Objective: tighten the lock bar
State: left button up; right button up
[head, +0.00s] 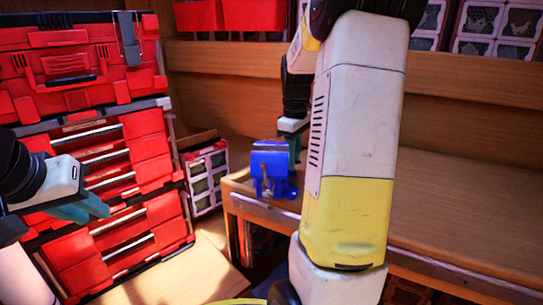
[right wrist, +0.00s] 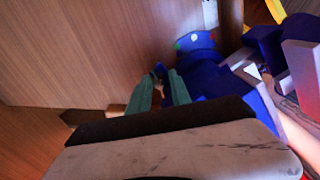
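A blue vise (head: 270,172) stands at the left front corner of the wooden bench, with a grey metal screw and handle on its front. In the right wrist view its blue body (right wrist: 205,62) shows beyond the fingers.
A red toolbox stack (head: 95,150) stands at the left, close to my left gripper. A crate with a pale grid front (head: 206,180) stands between it and the bench. The wooden bench top (head: 460,205) is clear at the right. Red bins (head: 250,14) sit on the shelf above.

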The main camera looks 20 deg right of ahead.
grip_shut()
jog(key=shift+m, duration=0.3)
jog(key=m, duration=0.6)
jog(key=shift+a+m, duration=0.1)
jog(key=shift+m, duration=0.2)
jog(key=m, duration=0.3)
jog(key=shift+a+m, duration=0.1)
jog(key=shift+m, duration=1.8)
